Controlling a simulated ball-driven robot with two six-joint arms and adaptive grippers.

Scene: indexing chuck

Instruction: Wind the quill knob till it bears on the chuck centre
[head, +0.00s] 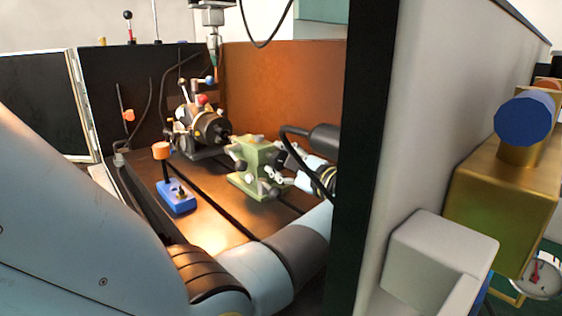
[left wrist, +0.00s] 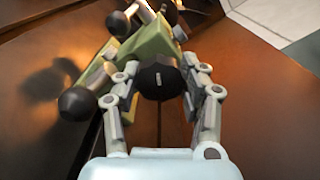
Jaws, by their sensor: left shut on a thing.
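The green tailstock (head: 250,181) stands on the dark slotted table, facing the indexing chuck (head: 222,130), which is dark with a pale ring. The gap between the quill tip and the chuck centre is too small to judge. My left gripper (head: 282,172) reaches the tailstock from the right. In the left wrist view its fingers (left wrist: 160,73) close on both sides of the black quill knob (left wrist: 160,82), which has a pale mark on its face. The tailstock (left wrist: 150,46) lies just beyond. My right gripper is not in view.
A blue block with an orange-topped post (head: 177,197) stands on the table left of the tailstock. Another black ball-ended handle (left wrist: 78,102) juts beside the quill knob. An orange wall (head: 280,85) is behind. A machine spindle (head: 213,45) hangs above the chuck.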

